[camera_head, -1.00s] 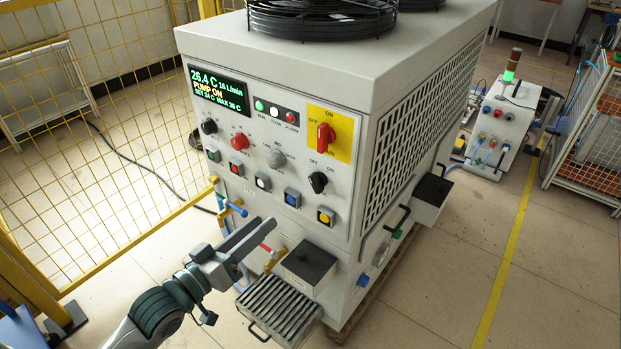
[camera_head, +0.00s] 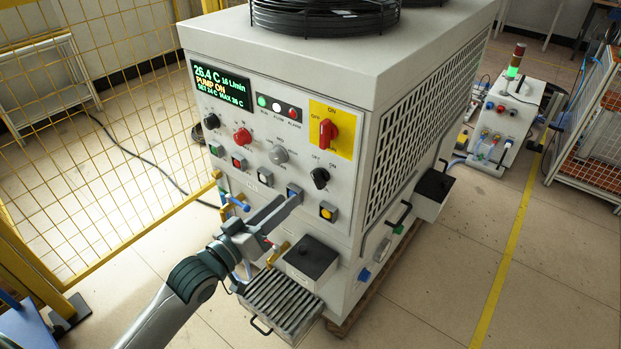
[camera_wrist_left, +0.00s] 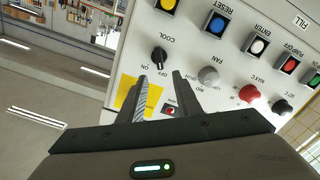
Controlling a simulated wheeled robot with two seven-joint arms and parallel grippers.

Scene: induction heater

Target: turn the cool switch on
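The cool switch (camera_head: 320,178) is a black rotary knob with OFF and ON marks, low right on the machine's front panel, below the red knob on a yellow plate. It also shows in the wrist view (camera_wrist_left: 158,55), upside down beside the word COOL. I cannot tell which mark it points at. My left gripper (camera_head: 290,200) is in front of the panel, left of and below the switch in the head view. In the wrist view its two fingers (camera_wrist_left: 162,76) are apart with nothing between them, and the switch appears just beyond the tips. My right gripper is not in view.
A grey knob (camera_head: 278,155) and a red knob (camera_head: 242,136) are left of the switch. A yellow button (camera_head: 328,211) and other push buttons are below. A black-topped box (camera_head: 312,256) and a slatted tray (camera_head: 278,302) project under the panel. A yellow mesh fence (camera_head: 90,130) stands left.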

